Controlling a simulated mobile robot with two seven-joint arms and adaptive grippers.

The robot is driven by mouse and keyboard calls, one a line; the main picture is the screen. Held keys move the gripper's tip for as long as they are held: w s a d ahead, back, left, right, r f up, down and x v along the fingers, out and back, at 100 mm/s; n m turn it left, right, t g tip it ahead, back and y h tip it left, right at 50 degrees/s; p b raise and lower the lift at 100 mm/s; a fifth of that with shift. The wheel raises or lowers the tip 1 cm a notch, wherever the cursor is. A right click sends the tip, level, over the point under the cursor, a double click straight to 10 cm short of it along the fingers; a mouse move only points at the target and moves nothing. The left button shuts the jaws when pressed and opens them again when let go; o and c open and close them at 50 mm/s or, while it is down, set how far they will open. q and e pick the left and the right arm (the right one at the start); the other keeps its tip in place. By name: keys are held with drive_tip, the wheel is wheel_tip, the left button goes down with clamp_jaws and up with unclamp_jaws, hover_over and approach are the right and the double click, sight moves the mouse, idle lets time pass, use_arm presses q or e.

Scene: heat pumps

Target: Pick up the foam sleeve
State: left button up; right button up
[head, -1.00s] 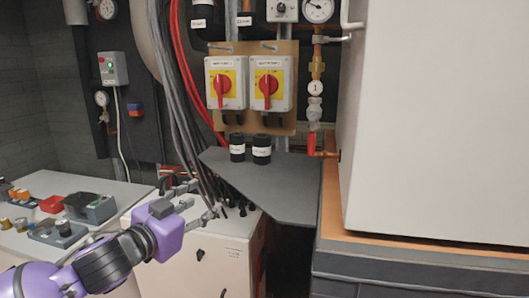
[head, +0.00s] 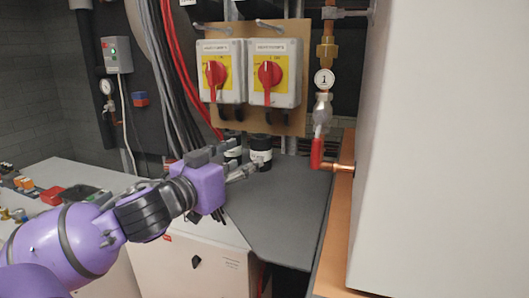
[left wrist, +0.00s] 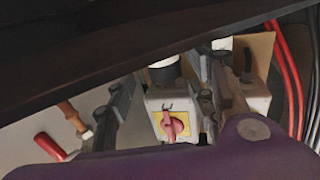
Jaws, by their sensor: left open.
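Two black foam sleeves with white labels stand upright side by side on the grey shelf (head: 290,205). The right sleeve (head: 261,153) shows most clearly; the left sleeve (head: 232,146) is partly covered by my left gripper. My left gripper (head: 240,163) is open and empty, its fingers pointing right toward the sleeves, just in front of them. In the left wrist view one sleeve (left wrist: 163,70) appears between the two fingers; the other (left wrist: 222,46) is beyond the right finger. Contact cannot be told. My right gripper is not in view.
Two switch boxes with red handles (head: 220,75) (head: 268,75) are on the board behind the shelf. Hanging cables (head: 180,90) run behind my gripper.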

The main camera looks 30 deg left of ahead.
sight(255, 154)
use_arm(q)
drive_tip(key=w, duration=0.4)
drive_tip(key=shift+w+f+b, duration=0.3)
drive_tip(key=shift+w+f, duration=0.05)
drive_tip(key=shift+w, duration=0.05)
drive_tip(key=shift+w+r, duration=0.1)
drive_tip(key=shift+w, duration=0.25)
drive_tip(key=shift+s, duration=0.1)
drive_tip(key=c, duration=0.5)
